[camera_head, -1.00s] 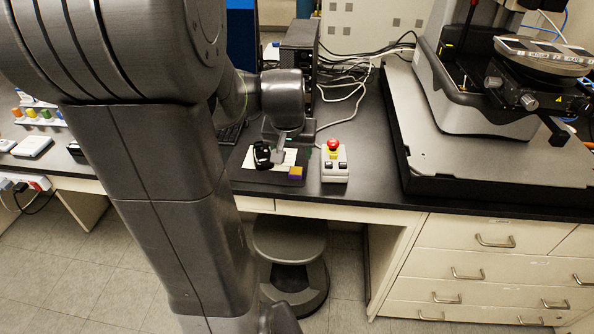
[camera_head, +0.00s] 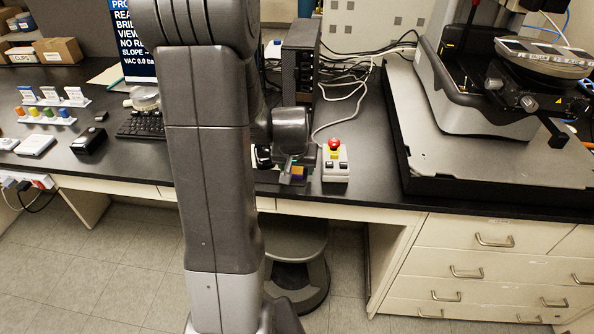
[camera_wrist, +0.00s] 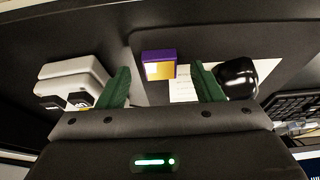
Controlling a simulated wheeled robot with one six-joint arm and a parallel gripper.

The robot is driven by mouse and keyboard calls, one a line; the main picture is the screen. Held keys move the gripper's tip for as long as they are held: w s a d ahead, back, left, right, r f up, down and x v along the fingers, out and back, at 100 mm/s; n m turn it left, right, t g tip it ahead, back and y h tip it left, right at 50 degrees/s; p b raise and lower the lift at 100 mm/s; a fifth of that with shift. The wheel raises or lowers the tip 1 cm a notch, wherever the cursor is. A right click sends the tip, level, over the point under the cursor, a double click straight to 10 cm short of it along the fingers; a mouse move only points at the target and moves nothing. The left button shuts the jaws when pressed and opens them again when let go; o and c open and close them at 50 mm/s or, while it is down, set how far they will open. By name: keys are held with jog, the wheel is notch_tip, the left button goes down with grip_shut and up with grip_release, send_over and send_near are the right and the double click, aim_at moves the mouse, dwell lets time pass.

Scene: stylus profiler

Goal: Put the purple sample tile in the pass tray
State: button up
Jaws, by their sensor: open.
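The purple sample tile (camera_wrist: 159,56) is a small purple block with a yellow and pale face. It lies on a dark mat beside a white sheet and shows between the two fingers in the wrist view. In the head view only a small part of it (camera_head: 298,170) shows beneath my wrist. My gripper (camera_wrist: 160,70) has green fingers, spread wide with nothing between them in grip. I cannot tell its exact height above the tile. I cannot make out which thing is the pass tray.
A control box with a red button (camera_head: 335,160) stands just right of the tile; it also shows in the wrist view (camera_wrist: 74,80). A black rounded object (camera_wrist: 238,77) is close to one finger. A keyboard (camera_head: 142,123) and a large instrument base (camera_head: 490,150) flank the area.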

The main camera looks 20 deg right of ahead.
jog(key=shift+w+d+f, duration=0.1)
jog(key=shift+w+f, duration=0.1)
jog(key=shift+f, duration=0.25)
jog(key=shift+c, duration=0.2)
jog(key=c, duration=1.1)
